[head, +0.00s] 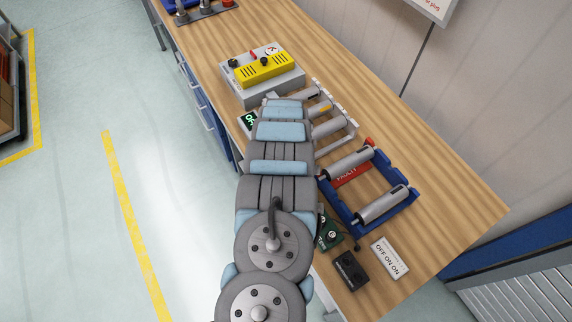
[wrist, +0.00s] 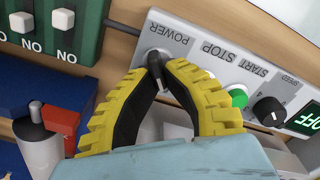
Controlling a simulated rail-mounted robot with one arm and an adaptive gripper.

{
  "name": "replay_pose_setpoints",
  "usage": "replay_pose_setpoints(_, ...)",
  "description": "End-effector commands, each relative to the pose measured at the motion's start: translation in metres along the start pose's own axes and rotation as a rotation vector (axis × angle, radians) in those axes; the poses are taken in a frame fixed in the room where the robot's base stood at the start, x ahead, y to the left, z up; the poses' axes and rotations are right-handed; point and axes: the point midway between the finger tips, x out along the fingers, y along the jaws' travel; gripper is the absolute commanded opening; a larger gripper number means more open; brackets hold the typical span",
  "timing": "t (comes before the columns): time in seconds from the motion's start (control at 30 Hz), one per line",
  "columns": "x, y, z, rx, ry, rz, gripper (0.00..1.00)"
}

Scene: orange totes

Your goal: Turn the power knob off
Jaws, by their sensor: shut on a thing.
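The dark power knob (wrist: 156,58) sits below the POWER label on a light grey control panel (wrist: 225,62) in the wrist view. My gripper (wrist: 158,66) is shut on this knob, with its yellow, black-padded fingertips on either side. The fingers hide part of the knob, so I cannot read its pointer position. A small display (wrist: 304,118) on the panel shows green letters reading OFF. In the head view the lit display (head: 250,119) peeks out left of my arm. My arm hides the gripper and the knob there.
The panel also carries a green button (wrist: 238,97) and a black speed knob (wrist: 269,111). A grey and yellow box (head: 262,72) stands behind. A blue tray (head: 408,207) with metal cylinders lies to the right. A white sign (head: 390,257) lies near the front edge.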

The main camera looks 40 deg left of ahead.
Motion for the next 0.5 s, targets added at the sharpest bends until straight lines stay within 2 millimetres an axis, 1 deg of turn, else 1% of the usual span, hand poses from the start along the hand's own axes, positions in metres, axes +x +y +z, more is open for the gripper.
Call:
replay_pose_setpoints(0.23,0.0014,-0.0002,0.0003,-0.111,0.0,0.0,0.0)
replay_pose_setpoints(0.5,0.0011,-0.0013,0.0006,-0.157,0.0,0.0,0.0)
